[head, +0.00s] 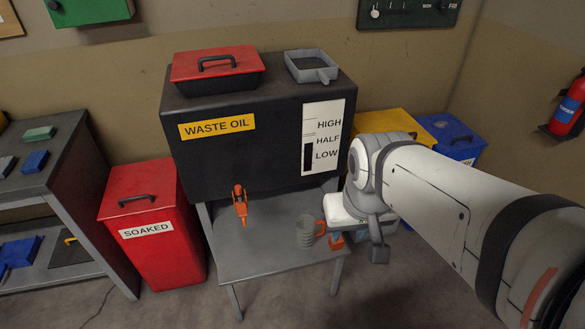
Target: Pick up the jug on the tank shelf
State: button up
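The jug (305,233) is a small grey ribbed vessel with an orange handle on its right side. It stands upright on the grey shelf (250,262) under the black waste oil tank (235,155). My arm reaches in from the right, and its end is just right of the jug. My gripper (337,238) seems to be the white part with an orange tip close to the handle. It looks apart from the jug, but this is hard to judge. Its fingers are mostly hidden by my wrist, so their opening does not show.
An orange tap (240,204) hangs from the tank front, left of the jug. A red bin (152,228) stands left, yellow (395,124) and blue (455,137) bins right. A red-lidded box (217,64) and a grey tray (311,66) sit on the tank. The shelf's left part is clear.

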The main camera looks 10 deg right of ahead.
aim_at(305, 225)
jog(key=z, duration=1.1)
jog(key=k, duration=1.1)
jog(key=u, duration=1.2)
jog(key=i, duration=1)
